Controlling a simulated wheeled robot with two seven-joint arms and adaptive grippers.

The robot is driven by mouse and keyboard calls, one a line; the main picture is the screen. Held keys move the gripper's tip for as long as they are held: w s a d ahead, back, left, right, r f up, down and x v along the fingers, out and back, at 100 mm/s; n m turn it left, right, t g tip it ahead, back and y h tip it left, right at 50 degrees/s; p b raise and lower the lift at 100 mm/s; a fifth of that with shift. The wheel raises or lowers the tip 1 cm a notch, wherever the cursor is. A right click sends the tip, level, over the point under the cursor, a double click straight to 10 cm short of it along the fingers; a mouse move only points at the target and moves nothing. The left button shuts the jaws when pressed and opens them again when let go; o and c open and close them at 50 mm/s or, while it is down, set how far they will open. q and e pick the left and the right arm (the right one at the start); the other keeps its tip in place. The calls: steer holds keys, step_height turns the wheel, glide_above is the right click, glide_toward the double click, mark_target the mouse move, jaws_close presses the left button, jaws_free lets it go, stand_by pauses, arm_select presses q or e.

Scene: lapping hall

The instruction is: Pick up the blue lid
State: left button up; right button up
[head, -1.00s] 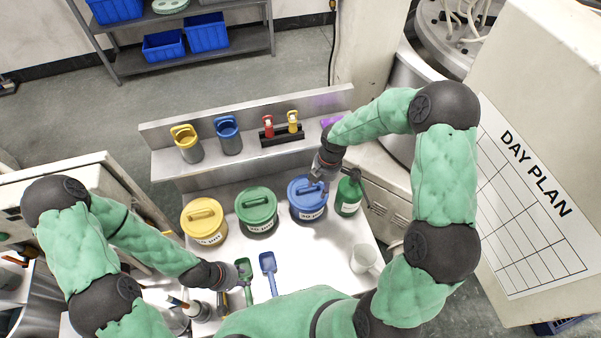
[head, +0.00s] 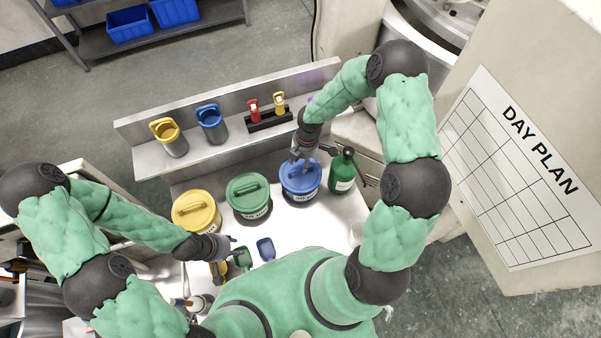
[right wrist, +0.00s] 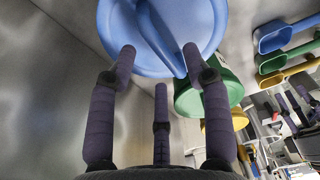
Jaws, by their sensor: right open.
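The blue lid (head: 297,180) sits on a pot at the right end of a row of three lidded pots in the head view. Its raised bar handle is partly hidden by my right gripper (head: 305,162), which is just above it. In the right wrist view the blue lid (right wrist: 208,22) fills the top, with its handle (right wrist: 160,35) running between the fingertips. My right gripper (right wrist: 159,52) is open, its fingers spread; contact with the lid cannot be told. My left gripper (head: 232,250) is low beside the green scoop (head: 243,260); its fingers are too small to read.
The yellow lid (head: 194,208) and green lid (head: 247,190) are left of the blue one. A green bottle (head: 342,174) stands close on its right. Behind is a metal shelf (head: 150,160) with cups. A blue scoop (head: 266,249) lies in front.

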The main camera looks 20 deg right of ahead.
steer(key=shift+a+f, duration=0.15)
steer(key=shift+f, duration=0.8)
steer(key=shift+a+f, duration=0.15)
steer(key=shift+f, duration=0.8)
jaws_close()
steer(key=shift+s, duration=0.1)
